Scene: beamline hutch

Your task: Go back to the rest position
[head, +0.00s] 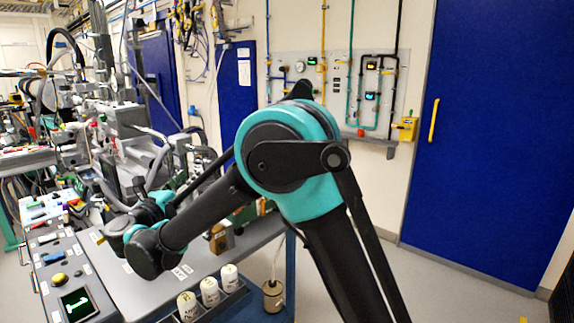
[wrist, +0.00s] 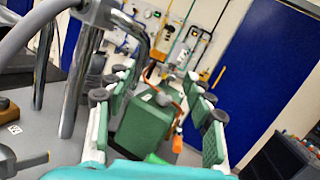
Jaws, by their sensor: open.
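My gripper (wrist: 157,78) is open in the wrist view, its green-padded fingers spread apart. A green box (wrist: 148,124) with a dark cap shows between and beyond the fingers; an orange part is beside it. I cannot tell how far the box is from the pads, but nothing looks clamped. In the head view my teal and black arm is bent across the middle, its wrist low over the grey bench (head: 190,266). The gripper's fingers are not clear there. A green object (head: 243,214) is partly hidden behind my arm.
Three white containers (head: 210,291) stand in a holder at the bench's front edge. A brass-coloured block (head: 221,239) sits behind them. Dense beamline equipment (head: 125,150) crowds the left. A blue door (head: 490,130) and open floor (head: 450,290) are on the right.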

